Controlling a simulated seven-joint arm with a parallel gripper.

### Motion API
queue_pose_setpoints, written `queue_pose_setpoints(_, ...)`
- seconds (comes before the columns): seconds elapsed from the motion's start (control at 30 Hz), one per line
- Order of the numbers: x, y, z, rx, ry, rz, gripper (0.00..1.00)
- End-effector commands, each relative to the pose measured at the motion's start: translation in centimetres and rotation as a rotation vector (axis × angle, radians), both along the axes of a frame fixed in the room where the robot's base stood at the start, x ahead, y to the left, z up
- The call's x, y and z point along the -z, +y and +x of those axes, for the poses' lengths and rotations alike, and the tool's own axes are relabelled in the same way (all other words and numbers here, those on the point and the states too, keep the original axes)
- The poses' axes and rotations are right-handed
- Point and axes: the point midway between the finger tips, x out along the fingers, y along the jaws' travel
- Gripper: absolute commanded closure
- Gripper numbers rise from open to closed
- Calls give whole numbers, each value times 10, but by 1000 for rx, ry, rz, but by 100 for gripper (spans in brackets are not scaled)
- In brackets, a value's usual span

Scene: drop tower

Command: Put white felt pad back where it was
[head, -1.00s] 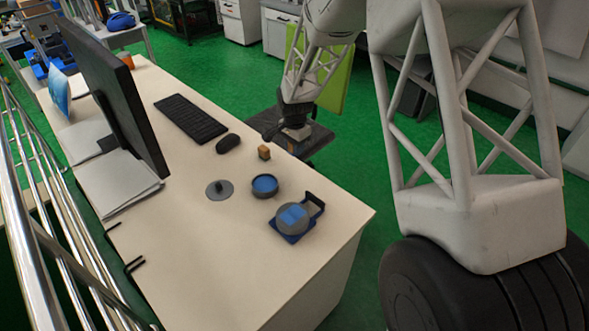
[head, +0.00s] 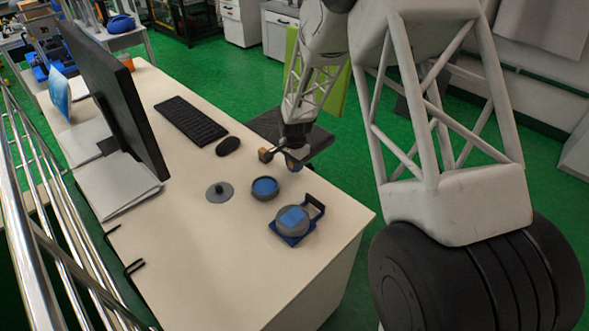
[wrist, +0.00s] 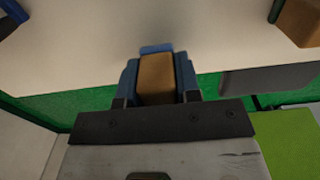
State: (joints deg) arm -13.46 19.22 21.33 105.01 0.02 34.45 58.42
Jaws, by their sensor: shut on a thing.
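My gripper (head: 292,163) is over the table near its right edge, its blue fingers shut on a tan-brown block (wrist: 157,78). The block fills the gap between the fingers in the wrist view, with a small blue piece at its far end. I cannot make out a white felt pad in either view. A round grey dish with a blue inside (head: 265,188) is below and left of my gripper. A blue holder with a handle (head: 314,208) carries a round grey piece with a blue square (head: 293,217) on top.
A wooden cube (head: 265,155) stands on the table just left of my gripper. A grey disc with a knob (head: 219,191) lies left of the dish. A mouse (head: 228,146), keyboard (head: 190,122) and monitor (head: 118,95) are farther back. The table front is clear.

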Motion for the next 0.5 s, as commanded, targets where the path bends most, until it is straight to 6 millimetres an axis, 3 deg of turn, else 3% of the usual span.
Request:
queue_pose_setpoints(0.2, 22, 0, 0, 0, 1, 0, 91)
queue_pose_setpoints(0.5, 25, 0, 0, 0, 0, 0, 91)
